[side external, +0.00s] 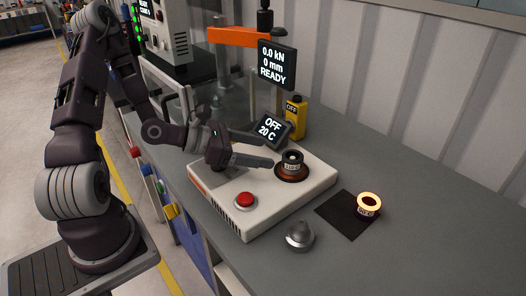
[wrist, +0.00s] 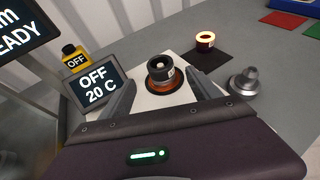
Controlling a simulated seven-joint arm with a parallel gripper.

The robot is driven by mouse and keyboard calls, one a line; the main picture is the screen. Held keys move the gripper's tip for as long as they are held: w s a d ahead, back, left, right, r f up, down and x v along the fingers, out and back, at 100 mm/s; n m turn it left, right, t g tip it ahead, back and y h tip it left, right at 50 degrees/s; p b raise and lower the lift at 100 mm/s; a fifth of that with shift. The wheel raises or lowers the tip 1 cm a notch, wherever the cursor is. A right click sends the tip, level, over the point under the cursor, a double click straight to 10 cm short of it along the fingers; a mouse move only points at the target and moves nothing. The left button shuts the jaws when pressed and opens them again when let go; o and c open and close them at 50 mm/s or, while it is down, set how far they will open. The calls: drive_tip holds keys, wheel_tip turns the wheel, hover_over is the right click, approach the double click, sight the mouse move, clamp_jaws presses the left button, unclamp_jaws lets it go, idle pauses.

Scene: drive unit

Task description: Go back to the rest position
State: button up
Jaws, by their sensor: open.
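My gripper (side external: 262,150) is open and empty, with its two fingers spread just above the white heater unit. In the wrist view, the gripper (wrist: 162,98) has one finger on each side of a dark ring part (wrist: 160,68), apart from it. This ring part (side external: 291,160) sits upright on the round copper-coloured plate (side external: 290,176) of the heater unit (side external: 218,190). The unit's display (side external: 270,129) reads OFF 20 C. A red button (side external: 245,200) is on its front corner. A glowing ring (side external: 369,202) stands on a black mat (side external: 338,213) to the right.
A grey metal knob-like part (side external: 299,235) stands on the bench in front of the unit. A yellow device (side external: 296,116) marked OFF and a press with an orange beam (side external: 238,36) are behind. Red (wrist: 288,19) and green pads lie far right.

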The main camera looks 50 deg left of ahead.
drive_tip(key=shift+f, duration=0.1)
drive_tip(key=m+g, duration=0.1)
drive_tip(key=m, duration=0.1)
drive_tip(key=f+m+g+y, duration=0.1)
drive_tip(key=m, duration=0.1)
drive_tip(key=s+m+g+y, duration=0.1)
drive_tip(key=m, duration=0.1)
drive_tip(key=shift+a+f+m, duration=0.15)
drive_tip(key=shift+f+m, duration=0.15)
drive_tip(key=shift+m, duration=0.1)
drive_tip(key=m, duration=0.1)
drive_tip(key=m+g+y, duration=0.1)
drive_tip(key=s+a+m+y, duration=0.1)
drive_tip(key=shift+r+m, duration=0.25)
drive_tip(key=shift+m, duration=0.05)
drive_tip(key=s+d+r+m+g+y, duration=0.2)
drive_tip(key=s+r+m+y, duration=0.2)
drive_tip(key=s+r+m, duration=0.85)
drive_tip(key=s+d+r+m+h, duration=0.2)
drive_tip(key=s+d+r+m, duration=0.1)
drive_tip(key=s+d+m, duration=0.3)
drive_tip(key=shift+s+r+m+g, duration=0.2)
drive_tip(key=shift+s+m+g, duration=0.2)
drive_tip(key=shift+s+m, duration=0.55)
